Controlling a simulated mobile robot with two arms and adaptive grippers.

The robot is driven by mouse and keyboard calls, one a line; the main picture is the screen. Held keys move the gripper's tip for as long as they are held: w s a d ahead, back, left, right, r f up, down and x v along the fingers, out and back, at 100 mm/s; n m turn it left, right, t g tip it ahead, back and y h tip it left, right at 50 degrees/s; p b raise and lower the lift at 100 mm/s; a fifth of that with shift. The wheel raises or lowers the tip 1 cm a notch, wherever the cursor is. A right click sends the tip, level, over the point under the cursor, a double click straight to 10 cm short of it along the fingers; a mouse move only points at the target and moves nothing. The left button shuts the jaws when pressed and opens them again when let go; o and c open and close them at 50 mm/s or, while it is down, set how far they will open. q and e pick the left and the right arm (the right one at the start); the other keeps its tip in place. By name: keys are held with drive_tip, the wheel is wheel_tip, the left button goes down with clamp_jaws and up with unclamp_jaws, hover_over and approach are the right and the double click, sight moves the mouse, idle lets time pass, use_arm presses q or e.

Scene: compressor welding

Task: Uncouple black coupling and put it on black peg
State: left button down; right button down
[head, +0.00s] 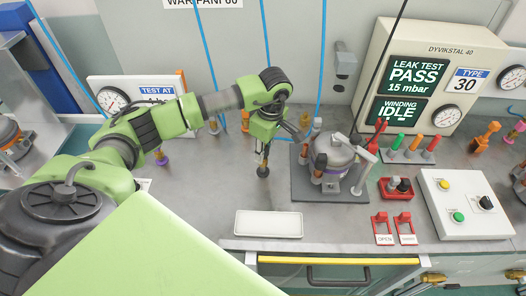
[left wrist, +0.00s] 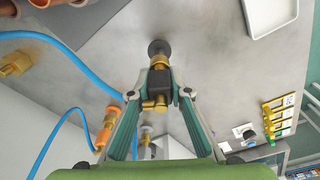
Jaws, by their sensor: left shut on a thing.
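My left gripper (head: 264,145) is above the bench, left of the grey compressor (head: 337,160). In the left wrist view my left gripper (left wrist: 161,88) is shut on the black coupling (left wrist: 160,80), a black body with brass ends. The coupling stands roughly upright over the round dark base of the black peg (left wrist: 158,47), lined up with it. The base also shows in the head view (head: 262,172), below the fingers. I cannot tell whether the coupling is fully seated or just above the base. My right gripper is not in view.
The compressor stands on a dark plate (head: 302,190) to the right. A white tray (head: 268,224) lies near the front edge. Blue hoses (head: 207,55) hang behind my arm. A red bin (head: 397,190) and a button box (head: 458,203) are farther right.

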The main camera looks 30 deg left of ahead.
use_arm(q)
drive_tip(key=shift+f+b, duration=0.75)
drive_tip(key=shift+f, duration=0.25)
drive_tip(key=c, duration=1.8)
unclamp_jaws()
drive_tip(key=shift+r, duration=0.3)
drive_tip(key=r, duration=0.3)
drive_tip(key=d+r, duration=0.1)
drive_tip(key=r, duration=0.7)
drive_tip(key=shift+d+r, duration=0.15)
drive_tip(key=shift+d, duration=0.1)
